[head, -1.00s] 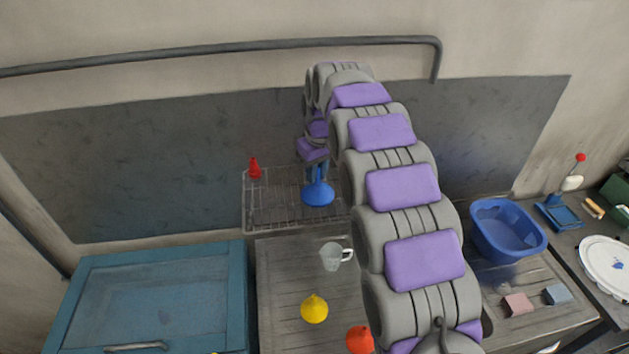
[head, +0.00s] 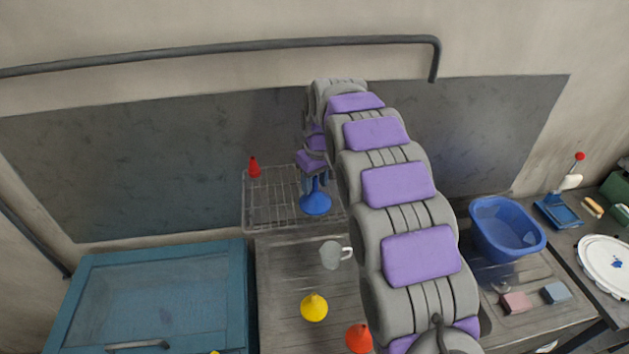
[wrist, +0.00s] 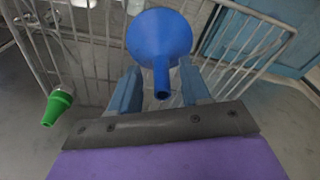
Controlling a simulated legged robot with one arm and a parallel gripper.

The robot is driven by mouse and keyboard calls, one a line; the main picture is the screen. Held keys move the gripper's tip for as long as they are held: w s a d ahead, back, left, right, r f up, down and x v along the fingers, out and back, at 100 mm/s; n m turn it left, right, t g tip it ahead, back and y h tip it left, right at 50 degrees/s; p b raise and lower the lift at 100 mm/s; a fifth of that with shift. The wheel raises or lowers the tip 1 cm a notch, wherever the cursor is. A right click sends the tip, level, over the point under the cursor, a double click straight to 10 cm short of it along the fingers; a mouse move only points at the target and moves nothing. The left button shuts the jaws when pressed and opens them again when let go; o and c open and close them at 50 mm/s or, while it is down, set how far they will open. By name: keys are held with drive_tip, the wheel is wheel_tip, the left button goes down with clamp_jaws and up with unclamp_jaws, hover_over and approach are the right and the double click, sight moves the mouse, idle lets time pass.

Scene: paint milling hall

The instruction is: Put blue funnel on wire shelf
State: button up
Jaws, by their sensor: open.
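The blue funnel (head: 316,204) is mouth down with its spout up, at the right part of the wire shelf (head: 270,205). It appears to rest on the wires, though its contact edge is not clear. My gripper (head: 314,184) is just above it, pointing down. In the wrist view, the open fingers of my gripper (wrist: 161,82) stand on either side of the spout of the blue funnel (wrist: 160,40), with gaps showing. The wires of the wire shelf (wrist: 235,60) show around it.
A red bottle (head: 254,167) stands at the shelf's back left. A green cone-shaped item (wrist: 57,107) is near the fingers in the wrist view. A clear jug (head: 331,255), yellow funnel (head: 314,307) and orange-red funnel (head: 359,338) stand in front. A blue basin (head: 506,228) is right.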

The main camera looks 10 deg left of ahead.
sight(318, 193)
drive_tip(key=shift+r, duration=0.1)
wheel_tip(318, 193, up, 12)
drive_tip(key=s+d, duration=0.1)
drive_tip(key=shift+b, duration=0.3)
